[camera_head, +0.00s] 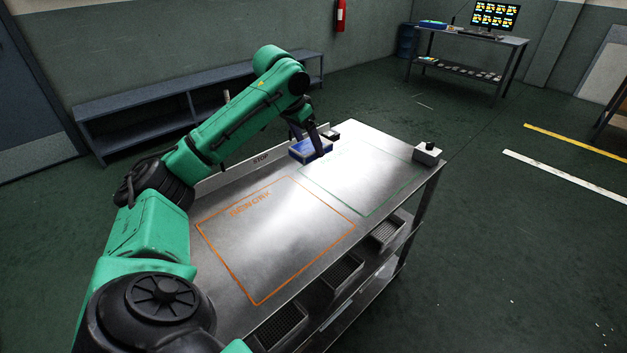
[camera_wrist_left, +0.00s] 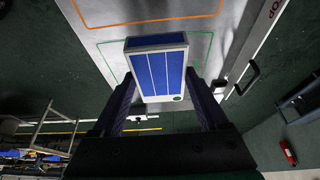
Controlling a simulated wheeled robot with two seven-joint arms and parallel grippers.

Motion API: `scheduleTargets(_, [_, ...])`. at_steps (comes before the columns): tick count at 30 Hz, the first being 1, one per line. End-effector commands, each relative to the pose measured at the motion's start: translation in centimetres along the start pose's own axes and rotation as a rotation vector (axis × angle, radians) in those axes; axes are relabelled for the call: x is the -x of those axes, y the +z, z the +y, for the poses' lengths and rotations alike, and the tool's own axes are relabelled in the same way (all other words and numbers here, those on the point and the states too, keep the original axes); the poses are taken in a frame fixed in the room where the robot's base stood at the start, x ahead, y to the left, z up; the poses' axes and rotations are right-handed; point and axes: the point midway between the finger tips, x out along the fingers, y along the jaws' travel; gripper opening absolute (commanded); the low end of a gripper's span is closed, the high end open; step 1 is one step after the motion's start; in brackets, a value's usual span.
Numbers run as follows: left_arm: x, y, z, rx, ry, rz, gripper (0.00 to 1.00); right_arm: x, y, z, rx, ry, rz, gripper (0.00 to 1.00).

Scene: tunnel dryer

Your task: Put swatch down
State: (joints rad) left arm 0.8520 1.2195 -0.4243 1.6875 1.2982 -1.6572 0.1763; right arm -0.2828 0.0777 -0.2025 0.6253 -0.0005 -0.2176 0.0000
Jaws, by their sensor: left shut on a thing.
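The swatch is a flat blue block with thin white lines and pale edges. It shows in the head view (camera_head: 308,151) at the far part of the steel table, by the green outlined area (camera_head: 365,178). My left gripper (camera_head: 314,143) reaches over the table from the left and is shut on the swatch. In the left wrist view the swatch (camera_wrist_left: 160,72) sits between the two dark fingers of the left gripper (camera_wrist_left: 161,95). Whether its underside touches the table cannot be told. My right gripper is not in view.
The steel table (camera_head: 275,235) has an empty orange outlined area (camera_head: 262,283) nearer me. A small box with a black knob (camera_head: 427,152) stands at its far right corner. A raised strip marked STOP (camera_head: 262,160) runs along the left edge. Dark trays (camera_head: 342,280) sit below the right edge.

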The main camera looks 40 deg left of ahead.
Motion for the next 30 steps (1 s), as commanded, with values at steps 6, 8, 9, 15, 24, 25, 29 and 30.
scheduleTargets(6, [-7.3,3.2,0.0,0.0,-0.001,-0.008,0.12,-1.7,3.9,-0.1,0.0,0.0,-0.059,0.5])
scheduleTargets(8, [-8.7,3.7,0.0,0.001,0.0,-0.005,0.12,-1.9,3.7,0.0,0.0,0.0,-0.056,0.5])
scheduleTargets(9, [-9.4,4.0,0.0,0.0,0.0,-0.004,0.12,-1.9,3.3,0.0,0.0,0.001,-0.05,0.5])
scheduleTargets(15, [-12.5,5.3,0.0,0.0,0.0,-0.004,0.12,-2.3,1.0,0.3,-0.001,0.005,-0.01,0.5])
scheduleTargets(24, [-14.3,6.0,0.1,-0.001,0.001,0.0,0.12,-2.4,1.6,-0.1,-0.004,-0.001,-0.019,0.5])
scheduleTargets(25, [-14.3,6.0,0.1,-0.001,0.002,-0.001,0.8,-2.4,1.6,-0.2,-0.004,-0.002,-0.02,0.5])
scheduleTargets(29, [-14.3,6.0,0.1,-0.001,0.002,-0.001,1.0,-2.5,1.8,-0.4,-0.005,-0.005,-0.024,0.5])
scheduleTargets(30, [-14.3,6.0,0.1,-0.001,0.001,-0.001,1.0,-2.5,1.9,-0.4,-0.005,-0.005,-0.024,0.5])
